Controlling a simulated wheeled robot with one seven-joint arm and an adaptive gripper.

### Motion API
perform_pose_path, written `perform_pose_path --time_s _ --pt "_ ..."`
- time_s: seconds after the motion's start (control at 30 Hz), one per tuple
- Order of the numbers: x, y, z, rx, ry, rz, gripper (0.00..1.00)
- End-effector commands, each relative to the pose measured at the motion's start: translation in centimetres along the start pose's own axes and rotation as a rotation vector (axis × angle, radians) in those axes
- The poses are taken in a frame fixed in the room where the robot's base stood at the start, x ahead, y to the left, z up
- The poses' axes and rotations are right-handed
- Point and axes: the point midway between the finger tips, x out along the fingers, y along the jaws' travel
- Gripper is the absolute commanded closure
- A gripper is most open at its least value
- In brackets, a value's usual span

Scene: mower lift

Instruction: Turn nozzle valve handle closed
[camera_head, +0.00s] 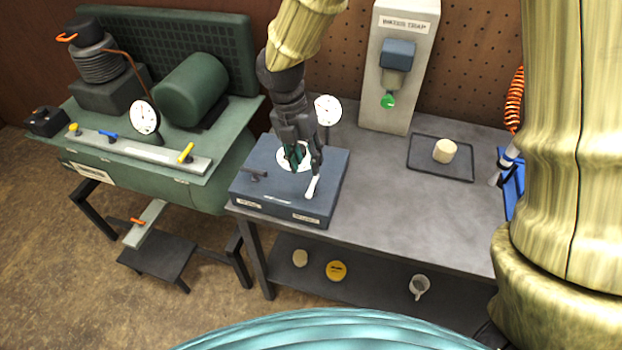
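A dark blue box (275,207) stands on the left end of the grey bench, with small labels on its front face. A white round disc (284,163) is on its top, partly hidden by my gripper. A short dark lever (254,174) is on the top at the left, and a pale lever handle (312,188) is at the right. The labels are too small to read, so I cannot tell which lever is the nozzle valve handle. My gripper (303,167) points down over the box, its fingers apart. Its right finger is close to the pale handle; contact cannot be told.
A white gauge (328,110) stands behind the box. A grey panel unit (395,105) and a dark tray (425,172) with a cream block (445,151) are farther right. A green compressor bench (190,90) is at the left. The bench's front middle (385,220) is clear.

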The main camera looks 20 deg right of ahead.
Motion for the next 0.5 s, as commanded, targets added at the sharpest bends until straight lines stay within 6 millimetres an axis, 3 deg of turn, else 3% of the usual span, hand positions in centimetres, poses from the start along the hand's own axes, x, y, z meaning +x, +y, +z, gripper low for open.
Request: perform_pose_path --time_s 0.2,0.5 --pt "3.6 0.5 0.1 -0.005 0.004 -0.005 0.67" --pt "7.4 0.4 0.2 -0.002 0.004 -0.003 0.67"
